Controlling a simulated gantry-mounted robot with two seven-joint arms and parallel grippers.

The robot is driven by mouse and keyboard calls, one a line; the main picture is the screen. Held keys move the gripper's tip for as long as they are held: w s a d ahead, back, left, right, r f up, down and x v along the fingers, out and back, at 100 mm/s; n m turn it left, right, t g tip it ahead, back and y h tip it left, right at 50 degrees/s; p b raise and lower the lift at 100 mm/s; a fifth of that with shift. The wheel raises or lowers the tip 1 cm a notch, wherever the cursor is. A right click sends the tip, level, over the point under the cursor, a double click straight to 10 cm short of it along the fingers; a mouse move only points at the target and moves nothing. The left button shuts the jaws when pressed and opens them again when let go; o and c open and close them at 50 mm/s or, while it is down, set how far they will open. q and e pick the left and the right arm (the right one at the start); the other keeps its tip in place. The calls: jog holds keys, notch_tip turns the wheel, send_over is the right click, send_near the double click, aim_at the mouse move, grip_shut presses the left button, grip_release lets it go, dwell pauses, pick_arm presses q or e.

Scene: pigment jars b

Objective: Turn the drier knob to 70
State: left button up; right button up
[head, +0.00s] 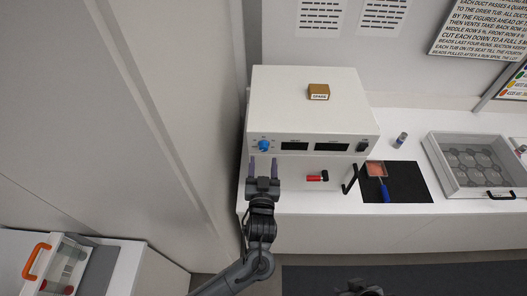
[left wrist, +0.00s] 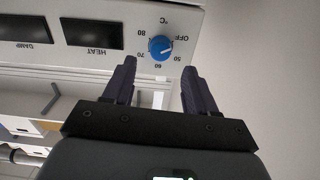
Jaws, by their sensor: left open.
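The drier (head: 312,108) is a white box on the counter, with a blue knob (head: 264,145) at the left of its front panel. In the left wrist view the blue knob (left wrist: 160,47) has OFF, 50, 60, 70 and 80 printed around it. I cannot clearly tell which mark it points to. My left gripper (head: 263,160) is open and empty in front of the panel. In the left wrist view its fingertips (left wrist: 159,63) are on either side of the knob and appear just short of it. My right gripper's fingers do not show.
A small brown block (head: 318,91) sits on the drier. Dark HEAT and DAMP displays are beside the knob. A red-handled tool (head: 317,178) and a black handle (head: 350,180) are below the panel. A black mat (head: 408,190) with a blue-handled tool and a clear-lidded tray (head: 435,160) are at right.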

aim_at(264, 149)
pick_arm(q)
jog(key=shift+w+p, duration=0.3)
jog(key=shift+w, duration=2.1)
jog(key=c, duration=1.1)
